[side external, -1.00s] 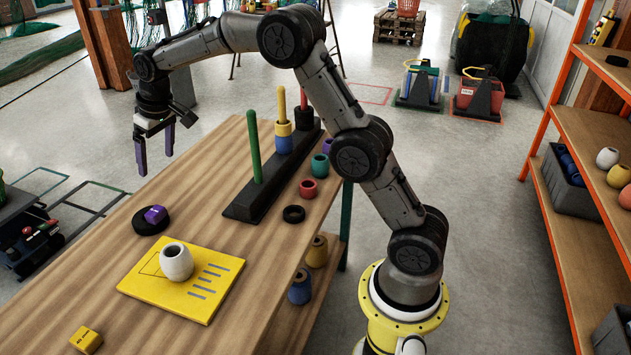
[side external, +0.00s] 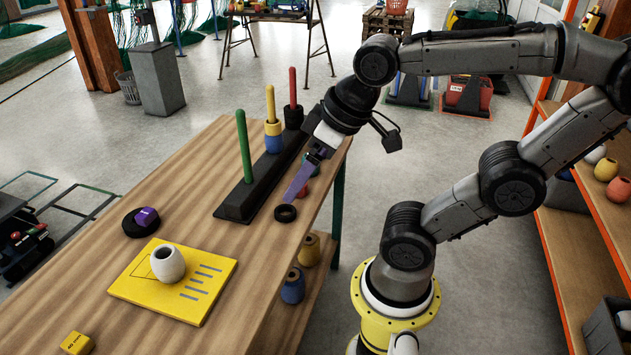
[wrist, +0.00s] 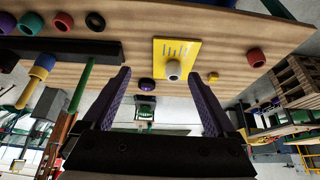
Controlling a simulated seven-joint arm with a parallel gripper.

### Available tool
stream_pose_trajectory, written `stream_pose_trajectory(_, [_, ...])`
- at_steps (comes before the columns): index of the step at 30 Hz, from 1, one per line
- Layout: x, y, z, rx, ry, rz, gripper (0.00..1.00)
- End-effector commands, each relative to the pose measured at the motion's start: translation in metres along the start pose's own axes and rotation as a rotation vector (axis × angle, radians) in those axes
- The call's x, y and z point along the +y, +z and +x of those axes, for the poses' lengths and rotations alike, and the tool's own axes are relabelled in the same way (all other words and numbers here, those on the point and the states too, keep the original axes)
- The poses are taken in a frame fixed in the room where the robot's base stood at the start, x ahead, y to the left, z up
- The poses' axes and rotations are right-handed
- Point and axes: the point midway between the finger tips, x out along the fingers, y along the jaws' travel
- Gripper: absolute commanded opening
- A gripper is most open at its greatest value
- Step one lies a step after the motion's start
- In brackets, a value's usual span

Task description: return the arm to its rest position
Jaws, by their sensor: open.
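My gripper (side external: 292,196) is at the right edge of the wooden table, near the black peg rack (side external: 240,205), with its purple fingers pointing down and left. In the wrist view its two purple fingers (wrist: 159,76) stand wide apart with nothing between them. In the side view the fingertips overlap the area just above a black ring (side external: 285,213); I cannot tell how high they are. My arm reaches from its yellow base up to the right and back over to the table.
The rack has green, yellow and red pegs; rings sit on the latter two. A white ring (side external: 168,264) stands on a yellow board (side external: 205,275). A purple piece (side external: 147,216) lies on a black disc. An orange shelf (side external: 575,260) stands at right.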

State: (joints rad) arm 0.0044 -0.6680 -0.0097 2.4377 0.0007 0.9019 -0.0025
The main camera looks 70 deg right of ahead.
Motion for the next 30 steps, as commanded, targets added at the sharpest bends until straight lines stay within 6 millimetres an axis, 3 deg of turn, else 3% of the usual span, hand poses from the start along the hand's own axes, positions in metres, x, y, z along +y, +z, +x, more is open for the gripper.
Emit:
stream_pose_trajectory(3, [-0.001, 0.019, 0.002, 0.009, -0.001, -0.002, 0.92])
stream_pose_trajectory(6, [-0.001, 0.025, 0.002, 0.011, -0.001, -0.002, 0.92])
stream_pose_trajectory(30, [-0.001, 0.024, 0.002, 0.012, -0.001, -0.002, 0.92])
